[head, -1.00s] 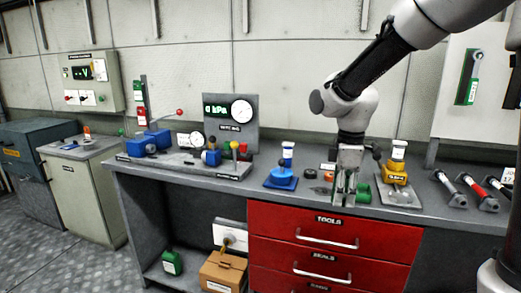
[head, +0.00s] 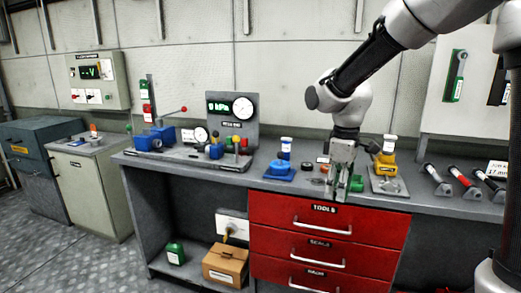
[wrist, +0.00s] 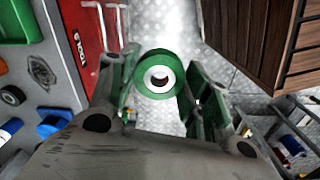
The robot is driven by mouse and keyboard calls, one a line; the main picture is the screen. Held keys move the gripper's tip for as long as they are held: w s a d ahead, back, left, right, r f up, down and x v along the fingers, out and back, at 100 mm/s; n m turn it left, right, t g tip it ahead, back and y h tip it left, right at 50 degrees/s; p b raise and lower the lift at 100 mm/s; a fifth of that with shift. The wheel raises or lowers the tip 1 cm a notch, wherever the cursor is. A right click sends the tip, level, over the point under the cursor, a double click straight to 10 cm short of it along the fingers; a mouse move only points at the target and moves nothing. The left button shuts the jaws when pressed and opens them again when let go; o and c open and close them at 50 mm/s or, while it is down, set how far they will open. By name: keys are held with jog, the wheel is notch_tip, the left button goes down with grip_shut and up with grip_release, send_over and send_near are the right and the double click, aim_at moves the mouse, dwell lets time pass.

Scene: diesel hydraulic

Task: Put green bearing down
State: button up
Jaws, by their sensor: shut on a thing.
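In the head view my gripper (head: 342,188) points down at the front edge of the grey workbench (head: 215,172), above the red drawers. The bearing cannot be made out clearly there. In the wrist view, floor shows behind the bearing, with the bench top at left.
Red drawers (head: 325,229) are below. Several handled tools lie further right. A brown slatted crate (wrist: 250,40) shows in the wrist view.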

jog(key=w+d+f+m, duration=0.3)
jog(key=w+f+m, duration=0.4)
jog(key=w+m, duration=0.35)
jog(key=s+d+f, duration=0.2)
jog(key=f, duration=0.4)
jog(key=s+d+f+m, duration=0.1)
jog(key=d+f, duration=0.2)
jog(key=f, duration=0.4)
jog(key=shift+s+d, duration=0.25)
jog(key=shift+s, duration=0.15)
jog(key=shift+f, duration=0.1)
